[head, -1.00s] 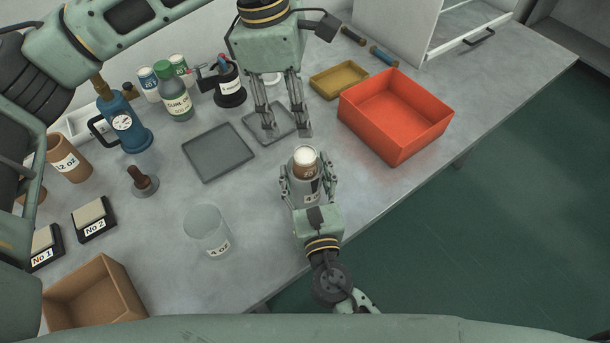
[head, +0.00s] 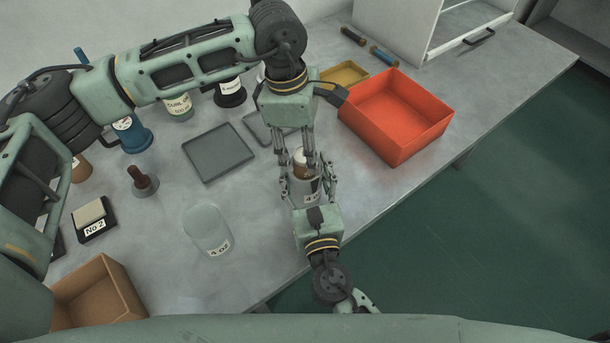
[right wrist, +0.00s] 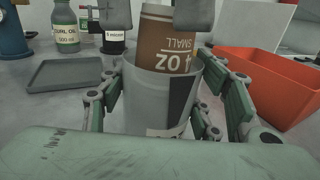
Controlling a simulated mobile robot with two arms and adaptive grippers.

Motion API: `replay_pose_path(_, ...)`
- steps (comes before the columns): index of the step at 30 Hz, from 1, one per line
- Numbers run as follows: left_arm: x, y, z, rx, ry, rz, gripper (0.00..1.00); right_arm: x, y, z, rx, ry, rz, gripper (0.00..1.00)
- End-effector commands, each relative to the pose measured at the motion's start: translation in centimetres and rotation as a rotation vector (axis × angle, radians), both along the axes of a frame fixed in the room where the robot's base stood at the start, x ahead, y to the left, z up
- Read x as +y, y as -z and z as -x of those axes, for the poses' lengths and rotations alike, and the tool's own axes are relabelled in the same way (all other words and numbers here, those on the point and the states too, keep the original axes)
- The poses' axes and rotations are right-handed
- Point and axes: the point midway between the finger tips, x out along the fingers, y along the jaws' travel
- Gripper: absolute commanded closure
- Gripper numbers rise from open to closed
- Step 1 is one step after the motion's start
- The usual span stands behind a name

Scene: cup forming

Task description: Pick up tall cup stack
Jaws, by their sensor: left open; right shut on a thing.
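A brown paper cup stack (head: 301,170) with a pale top stands in a grey cylinder (head: 309,196). In the right wrist view the brown cup stack (right wrist: 168,45) shows upside-down "4 oz SMALL" lettering and rises above the rim of the grey cylinder (right wrist: 150,100). My right gripper (head: 306,183) is shut on the cylinder, with fingers on both sides of it. My left gripper (head: 310,166) is open and points down from above, its fingers on either side of the cup stack. In the right wrist view its fingertips (right wrist: 154,14) flank the stack; I cannot tell whether they touch it.
A clear 4 oz cylinder (head: 207,228) stands to the left. A grey tray (head: 218,152) lies behind it, and a red bin (head: 396,115) stands to the right. A cardboard box (head: 98,294) is at the front left. The table's front edge is close to my right arm.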

Motion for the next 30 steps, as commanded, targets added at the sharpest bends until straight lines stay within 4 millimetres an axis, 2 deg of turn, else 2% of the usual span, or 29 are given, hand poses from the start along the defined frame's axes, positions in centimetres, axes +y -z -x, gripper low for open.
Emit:
replay_pose_path(3, -0.11, 0.82, 0.05, 0.001, 0.000, 0.000, 0.50, -0.01, 0.01, 0.00, 0.000, 0.000, 0.000, 0.67)
replay_pose_path(8, -0.11, 0.79, 0.03, 0.000, 0.000, 0.000, 0.50, -0.01, 0.02, 0.00, 0.000, 0.000, 0.000, 0.67)
replay_pose_path(25, -0.08, 0.75, 0.02, -0.001, -0.001, 0.000, 0.99, -0.01, 0.02, 0.00, 0.000, 0.000, 0.000, 0.67)
replay_pose_path(30, -0.09, 0.72, 0.01, -0.001, -0.001, 0.000, 1.00, -0.01, 0.02, 0.00, 0.000, 0.000, 0.000, 0.67)
